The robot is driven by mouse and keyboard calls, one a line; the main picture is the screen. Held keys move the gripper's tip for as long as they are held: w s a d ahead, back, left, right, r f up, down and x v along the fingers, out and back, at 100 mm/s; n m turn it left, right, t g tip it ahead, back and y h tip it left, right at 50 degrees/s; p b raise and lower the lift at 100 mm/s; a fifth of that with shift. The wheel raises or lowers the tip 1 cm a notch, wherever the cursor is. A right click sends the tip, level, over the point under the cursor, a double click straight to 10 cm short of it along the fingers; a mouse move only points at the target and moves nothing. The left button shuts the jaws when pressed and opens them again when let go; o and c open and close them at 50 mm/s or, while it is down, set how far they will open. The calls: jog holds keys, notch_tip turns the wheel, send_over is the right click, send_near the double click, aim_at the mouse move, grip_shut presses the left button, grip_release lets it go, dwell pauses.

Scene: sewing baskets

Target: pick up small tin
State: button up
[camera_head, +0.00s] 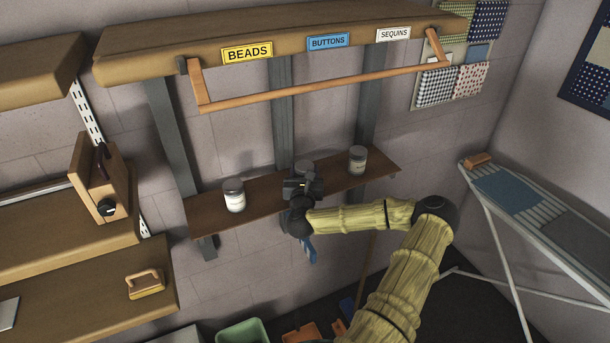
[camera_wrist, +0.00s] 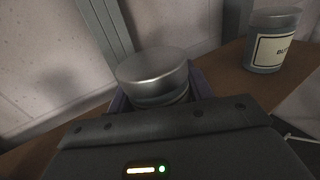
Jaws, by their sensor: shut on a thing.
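The small tin (camera_head: 304,166) is a round grey metal container at the middle of the brown wall shelf, mostly hidden behind my gripper (camera_head: 303,182). In the wrist view the tin (camera_wrist: 153,69) shows its smooth silver lid and a strip of its side between the dark fingers of my gripper (camera_wrist: 158,97). My gripper is shut on it. The tin looks upright. I cannot tell whether its base touches the shelf.
On the shelf (camera_head: 270,188), a labelled jar (camera_head: 234,197) stands to the left and another (camera_head: 357,160) to the right. A labelled jar (camera_wrist: 272,43) is close on the right in the wrist view. Above hangs a wooden rail (camera_head: 320,88) under a beam with signs. Grey uprights stand behind.

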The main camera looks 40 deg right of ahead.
notch_tip(320, 180, up, 10)
jog(key=shift+f+b, duration=0.2)
jog(key=shift+b, duration=1)
jog(key=shift+a+f, duration=0.1)
